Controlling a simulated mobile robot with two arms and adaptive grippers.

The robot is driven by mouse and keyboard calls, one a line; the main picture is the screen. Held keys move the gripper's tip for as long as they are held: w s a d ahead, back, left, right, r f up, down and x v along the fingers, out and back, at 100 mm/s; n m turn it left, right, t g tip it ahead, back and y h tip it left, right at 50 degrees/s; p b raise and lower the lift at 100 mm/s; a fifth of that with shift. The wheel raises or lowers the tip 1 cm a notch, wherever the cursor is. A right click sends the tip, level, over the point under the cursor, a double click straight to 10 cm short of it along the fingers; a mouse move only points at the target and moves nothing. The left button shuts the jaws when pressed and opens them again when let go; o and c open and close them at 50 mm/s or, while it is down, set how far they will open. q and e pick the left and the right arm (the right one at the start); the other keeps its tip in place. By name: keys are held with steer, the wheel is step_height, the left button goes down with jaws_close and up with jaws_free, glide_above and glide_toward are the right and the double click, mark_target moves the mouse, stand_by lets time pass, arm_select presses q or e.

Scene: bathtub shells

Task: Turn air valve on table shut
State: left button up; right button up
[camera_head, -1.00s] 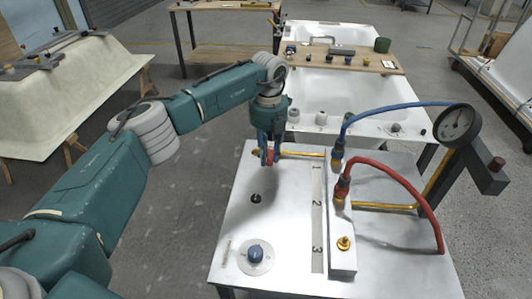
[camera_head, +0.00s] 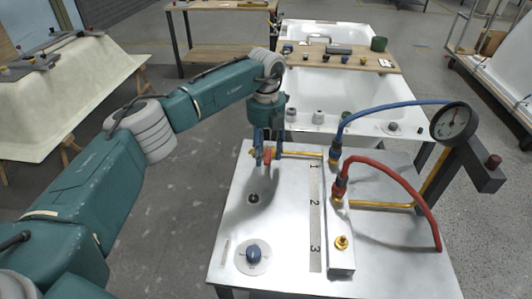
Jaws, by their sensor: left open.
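The table (camera_head: 228,220) has a white top with a strip marked 1, 2 and 3. A brass pipe (camera_head: 300,154) runs left from the manifold near mark 1, with a small red part (camera_head: 267,155) at its left end. My left gripper (camera_head: 262,160) points down at that end, its blue fingers open around or beside the red part; contact is unclear. A blue knob (camera_head: 253,253) on a round white dial sits at the front left. A gauge (camera_head: 451,122) stands on a post at the right. My right gripper is not in view.
A blue hose (camera_head: 385,109) arches from the manifold to the gauge, and a red hose (camera_head: 408,183) curves down to the table's right side. A brass fitting (camera_head: 341,242) stands near mark 3. White bathtub shells (camera_head: 322,92) lie behind the table.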

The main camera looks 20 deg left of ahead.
mark_target(266, 158)
arm_select(q)
step_height(266, 158, up, 11)
stand_by(0.3)
stand_by(0.5)
